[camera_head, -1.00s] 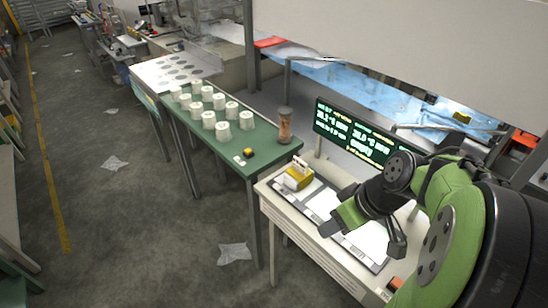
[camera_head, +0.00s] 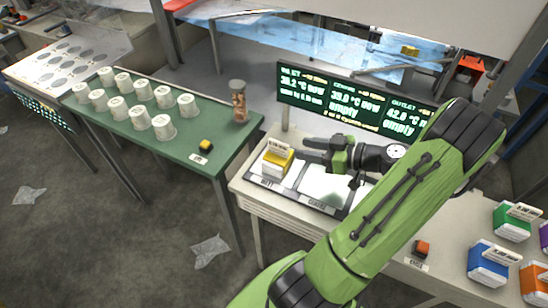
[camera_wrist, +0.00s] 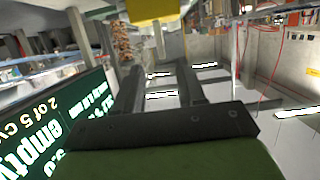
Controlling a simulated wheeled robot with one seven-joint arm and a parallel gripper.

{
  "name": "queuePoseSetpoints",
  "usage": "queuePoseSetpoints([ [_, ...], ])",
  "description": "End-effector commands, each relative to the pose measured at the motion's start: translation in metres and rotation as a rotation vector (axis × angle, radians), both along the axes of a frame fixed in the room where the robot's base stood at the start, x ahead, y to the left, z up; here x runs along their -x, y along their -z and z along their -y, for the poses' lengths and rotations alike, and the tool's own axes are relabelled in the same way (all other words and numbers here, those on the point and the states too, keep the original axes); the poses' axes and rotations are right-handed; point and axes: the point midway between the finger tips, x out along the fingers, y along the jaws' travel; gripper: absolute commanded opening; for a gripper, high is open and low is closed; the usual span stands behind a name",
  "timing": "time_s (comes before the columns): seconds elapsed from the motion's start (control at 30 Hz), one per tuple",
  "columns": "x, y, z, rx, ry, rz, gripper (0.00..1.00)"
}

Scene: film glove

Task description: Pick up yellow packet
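The yellow packet (camera_head: 275,163), with a white tag on top, stands upright at the left end of the dark tray (camera_head: 348,206) on the white bench. In the wrist view a yellow block (camera_wrist: 152,9), apparently the packet, shows cut off at the top edge. My gripper (camera_head: 305,149) is just right of the packet, its fingers pointing left toward it. In the wrist view the two fingers of my gripper (camera_wrist: 159,66) stand apart with nothing between them. The packet appears apart from the fingers.
A lit display (camera_head: 350,107) stands behind the tray. Green, blue and orange packets (camera_head: 488,262) stand at the bench's right, near an orange button (camera_head: 421,247). A green table (camera_head: 185,147) at left holds several white cups, a jar (camera_head: 238,103) and a yellow button (camera_head: 206,145).

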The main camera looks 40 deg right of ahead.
Motion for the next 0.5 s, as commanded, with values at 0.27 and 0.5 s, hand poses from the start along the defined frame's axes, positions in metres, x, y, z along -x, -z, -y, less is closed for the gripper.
queuePoseSetpoints([
  [0.27,-0.048,0.016,-0.018,-0.001,-0.003,-0.002,0.39],
  [0.5,-0.084,0.026,-0.034,-0.002,-0.005,-0.002,0.39],
])
